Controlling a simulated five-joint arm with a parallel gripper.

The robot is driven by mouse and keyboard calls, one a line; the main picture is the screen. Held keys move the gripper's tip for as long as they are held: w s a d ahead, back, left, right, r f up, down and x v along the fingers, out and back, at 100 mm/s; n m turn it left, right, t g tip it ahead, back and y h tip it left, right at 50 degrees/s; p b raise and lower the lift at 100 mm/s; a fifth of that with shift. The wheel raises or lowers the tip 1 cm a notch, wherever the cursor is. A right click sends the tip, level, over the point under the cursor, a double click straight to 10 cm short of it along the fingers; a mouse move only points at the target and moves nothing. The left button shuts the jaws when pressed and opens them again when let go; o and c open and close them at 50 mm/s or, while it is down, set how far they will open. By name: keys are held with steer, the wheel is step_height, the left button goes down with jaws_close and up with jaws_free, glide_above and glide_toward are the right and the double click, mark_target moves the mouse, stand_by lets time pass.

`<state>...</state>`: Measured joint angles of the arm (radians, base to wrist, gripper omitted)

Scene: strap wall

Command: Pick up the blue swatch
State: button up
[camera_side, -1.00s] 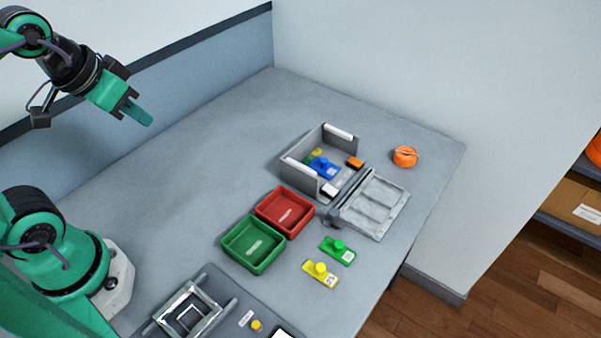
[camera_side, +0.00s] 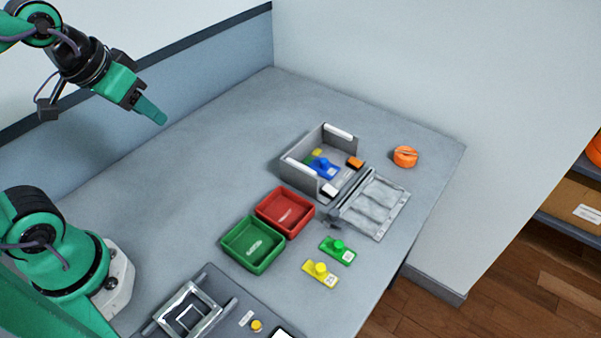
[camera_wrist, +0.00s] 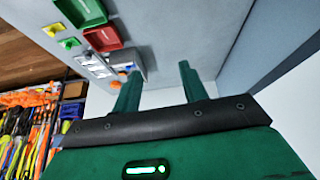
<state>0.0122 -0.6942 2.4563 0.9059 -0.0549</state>
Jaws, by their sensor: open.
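The blue swatch (camera_side: 323,167) lies inside a grey open-topped box (camera_side: 299,178), a flat piece with a raised knob. A yellow piece (camera_side: 316,153) and a bit of green show behind it in the same box. My gripper (camera_side: 160,117) is high above the table at the upper left, well apart from the box. In the wrist view its two green fingers (camera_wrist: 160,88) stand apart with nothing between them. The box looks small and partly hidden beyond the fingers in the wrist view, and I cannot make out the blue swatch there.
A red tray (camera_side: 262,212) and a green tray (camera_side: 228,242) stand near the box. A green swatch (camera_side: 338,250) and a yellow swatch (camera_side: 320,273) lie in front. A grey panel (camera_side: 378,205) adjoins the box. An orange round object (camera_side: 405,156) sits at right. The back left table is clear.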

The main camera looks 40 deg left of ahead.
steer(key=w+d+r+n+g, duration=0.1)
steer(key=w+d+n, duration=0.2)
steer(key=w, duration=0.5)
steer(key=n+g, duration=0.4)
steer(key=n, duration=0.5)
glide_above(324, 160)
steer(key=f, duration=1.6)
steer(key=shift+s+f, duration=0.2)
steer(key=shift+f, duration=0.2)
steer(key=shift+w+d+f, duration=0.1)
steer(key=shift+f, duration=0.1)
steer(key=shift+w+f, duration=0.1)
steer(key=shift+f, duration=3.8)
jaws_close()
steer(key=shift+r, duration=0.15)
